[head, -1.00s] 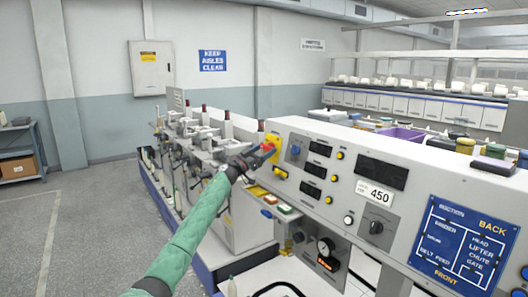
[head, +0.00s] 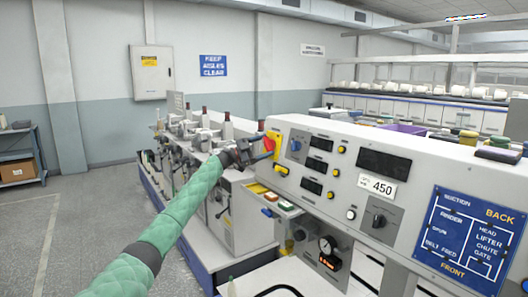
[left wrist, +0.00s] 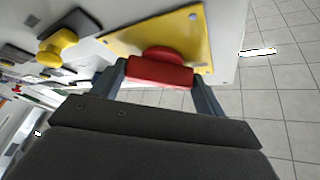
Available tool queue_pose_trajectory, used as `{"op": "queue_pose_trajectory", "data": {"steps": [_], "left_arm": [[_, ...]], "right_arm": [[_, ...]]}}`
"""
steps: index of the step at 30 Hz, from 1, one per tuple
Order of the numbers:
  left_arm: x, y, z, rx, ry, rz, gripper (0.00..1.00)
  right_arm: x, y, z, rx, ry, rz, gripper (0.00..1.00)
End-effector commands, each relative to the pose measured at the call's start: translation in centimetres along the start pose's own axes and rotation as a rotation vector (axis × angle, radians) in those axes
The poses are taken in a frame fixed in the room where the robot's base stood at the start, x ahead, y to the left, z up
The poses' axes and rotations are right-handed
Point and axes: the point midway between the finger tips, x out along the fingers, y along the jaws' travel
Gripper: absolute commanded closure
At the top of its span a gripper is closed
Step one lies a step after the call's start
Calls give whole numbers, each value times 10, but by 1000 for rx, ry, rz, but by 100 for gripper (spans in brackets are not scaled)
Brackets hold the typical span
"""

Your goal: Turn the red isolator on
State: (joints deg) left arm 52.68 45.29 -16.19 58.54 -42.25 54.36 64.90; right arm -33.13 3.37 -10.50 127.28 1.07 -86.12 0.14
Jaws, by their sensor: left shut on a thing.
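The red isolator (head: 269,142) is a red handle on a yellow plate (head: 277,157) at the left end of the machine's sloping control panel. My left gripper (head: 264,150) is at the handle, its green-sleeved arm reaching up from the lower left. In the left wrist view the red handle (left wrist: 160,72) lies between the two grey fingers (left wrist: 161,84), one at each end, and the gripper is shut on it. The yellow plate (left wrist: 192,35) is behind it. No on or off marking is readable. My right gripper is not in view.
Right of the isolator are a blue knob (head: 295,146), several yellow buttons, dark displays (head: 384,164) and a black rotary switch (head: 379,221). A row of spindles (head: 196,135) stands behind the arm.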

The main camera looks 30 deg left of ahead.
Motion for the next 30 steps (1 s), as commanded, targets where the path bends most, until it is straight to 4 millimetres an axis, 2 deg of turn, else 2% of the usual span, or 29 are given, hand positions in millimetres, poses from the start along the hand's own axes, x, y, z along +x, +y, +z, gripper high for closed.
{"op": "queue_pose_trajectory", "data": {"steps": [6,13,20,30], "left_arm": [[0,-3,0,165,-2,121,50],[0,-6,-1,341,-2,252,50],[1,-7,-2,505,-2,374,50],[2,-8,-3,677,-1,504,50]], "right_arm": [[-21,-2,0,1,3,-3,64],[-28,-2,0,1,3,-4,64],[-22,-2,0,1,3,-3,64],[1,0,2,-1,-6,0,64]]}}
